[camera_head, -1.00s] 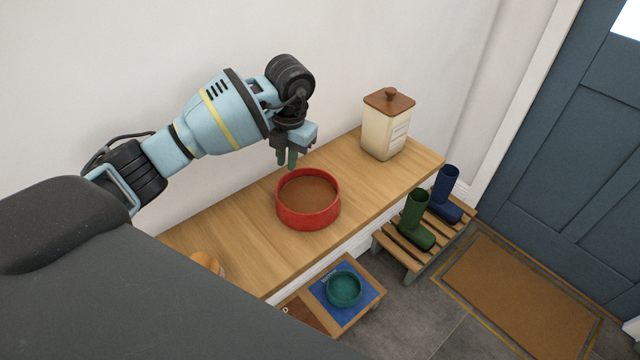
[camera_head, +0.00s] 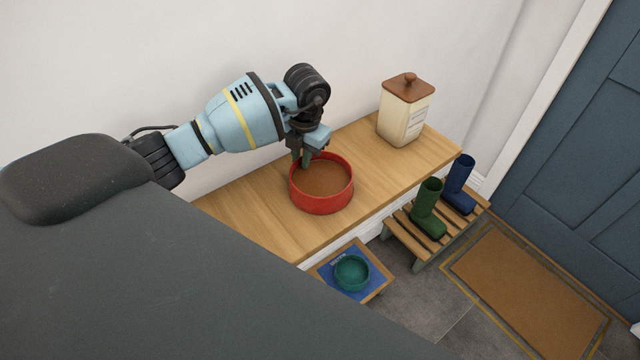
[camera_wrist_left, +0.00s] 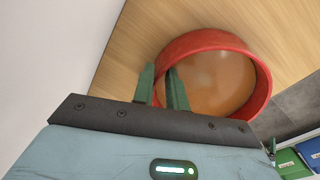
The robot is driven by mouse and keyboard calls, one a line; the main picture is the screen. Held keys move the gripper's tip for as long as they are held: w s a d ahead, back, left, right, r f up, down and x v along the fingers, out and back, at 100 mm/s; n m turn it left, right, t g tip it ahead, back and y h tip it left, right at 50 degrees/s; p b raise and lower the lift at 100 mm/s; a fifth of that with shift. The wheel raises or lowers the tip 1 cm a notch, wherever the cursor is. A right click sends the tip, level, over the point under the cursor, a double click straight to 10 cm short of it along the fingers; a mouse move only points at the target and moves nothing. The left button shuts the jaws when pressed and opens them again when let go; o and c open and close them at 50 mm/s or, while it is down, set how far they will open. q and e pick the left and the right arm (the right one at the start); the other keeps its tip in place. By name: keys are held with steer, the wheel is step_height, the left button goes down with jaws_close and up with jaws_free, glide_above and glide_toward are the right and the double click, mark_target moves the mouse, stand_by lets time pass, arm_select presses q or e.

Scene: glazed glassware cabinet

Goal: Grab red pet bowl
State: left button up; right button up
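The red pet bowl (camera_head: 322,203) stands upright on the wooden bench top, with a brown inside. My left gripper (camera_head: 303,160) is at the bowl's back-left rim, pointing down. In the left wrist view, its two green fingers (camera_wrist_left: 162,82) are apart. One finger is outside the red bowl (camera_wrist_left: 262,85) and the other overlaps its inside, with the rim showing between them. I cannot tell whether either finger touches the wall. My right gripper is not in view.
A cream canister (camera_head: 404,115) with a wooden lid stands on the bench (camera_head: 245,215) near the wall. Below are a teal bowl (camera_head: 352,273) on a blue mat, a slatted rack (camera_head: 405,238) with green boots (camera_head: 428,208) and blue boots (camera_head: 460,185), and a doormat (camera_head: 530,285).

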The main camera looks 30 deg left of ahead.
arm_select(q)
step_height(320, 180, down, 2)
steer(key=shift+a+f, duration=0.1)
steer(key=shift+a, duration=0.05)
jaws_close()
steer(key=shift+w+r, duration=0.1)
steer(key=shift+r, duration=0.15)
steer(key=shift+r, duration=1.4)
steer(key=shift+d+r, duration=0.2)
steer(key=shift+s+d+r+b, duration=0.25)
steer(key=shift+s+d, duration=0.15)
steer(key=shift+d, duration=2.15)
steer(key=shift+s+d+r+b, duration=0.2)
steer(key=shift+s+d, duration=0.25)
steer(key=shift+d, duration=2.1)
steer(key=shift+s+d+r+b, duration=0.25)
steer(key=shift+s+d, duration=0.15)
steer(key=shift+d, duration=2.15)
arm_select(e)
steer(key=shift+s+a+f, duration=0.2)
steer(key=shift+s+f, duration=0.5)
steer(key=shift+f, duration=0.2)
